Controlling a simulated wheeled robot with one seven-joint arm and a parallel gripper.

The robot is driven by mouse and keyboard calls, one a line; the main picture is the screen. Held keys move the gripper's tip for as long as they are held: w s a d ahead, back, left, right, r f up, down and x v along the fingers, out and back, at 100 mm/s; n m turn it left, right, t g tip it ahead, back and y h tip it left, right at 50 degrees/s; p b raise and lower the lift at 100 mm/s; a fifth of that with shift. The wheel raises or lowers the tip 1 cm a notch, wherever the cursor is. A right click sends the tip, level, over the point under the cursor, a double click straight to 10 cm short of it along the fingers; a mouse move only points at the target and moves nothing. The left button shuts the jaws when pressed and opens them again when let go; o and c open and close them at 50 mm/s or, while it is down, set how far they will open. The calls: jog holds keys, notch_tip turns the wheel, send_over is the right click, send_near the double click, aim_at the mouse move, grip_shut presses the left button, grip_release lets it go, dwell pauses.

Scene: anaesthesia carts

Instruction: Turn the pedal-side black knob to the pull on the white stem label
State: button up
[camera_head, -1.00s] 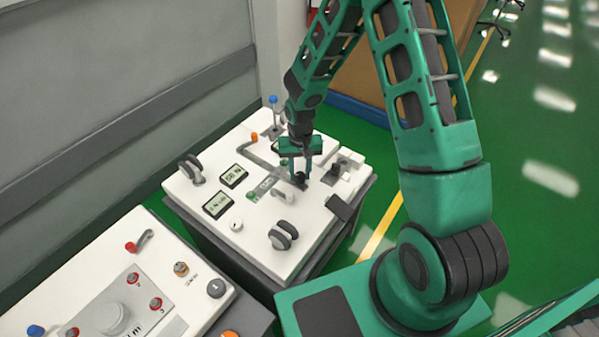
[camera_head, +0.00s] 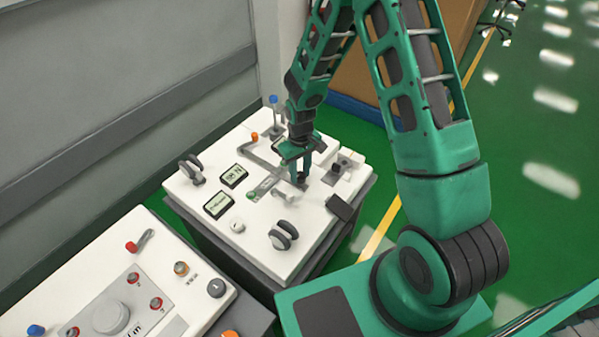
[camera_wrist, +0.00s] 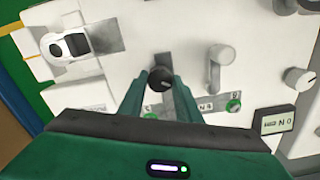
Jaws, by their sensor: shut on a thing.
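The black knob (camera_wrist: 160,79) sits between the two green fingers of my gripper (camera_wrist: 161,90) in the wrist view, on the white panel (camera_wrist: 120,55). The fingers are shut on its sides. The knob has a small light mark on its top. In the head view my gripper (camera_head: 302,181) is low over the cart top and hides most of the knob. The dark pedal (camera_head: 342,207) lies at the panel's right edge. I cannot make out the label for the white stem pull.
A grey slot with a lever (camera_wrist: 221,55) is beside the knob, with a green button (camera_wrist: 233,105) and a small display (camera_wrist: 273,119) nearby. A black-and-white rocker (camera_wrist: 69,46) is at left. A second cart (camera_head: 190,290) stands at front left.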

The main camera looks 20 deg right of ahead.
aim_at(300, 174)
jog(key=shift+w, duration=0.15)
jog(key=o, duration=1.1)
jog(key=shift+c, duration=0.2)
jog(key=shift+r, duration=0.1)
notch_tip(300, 174, up, 11)
jog(key=shift+f, duration=0.2)
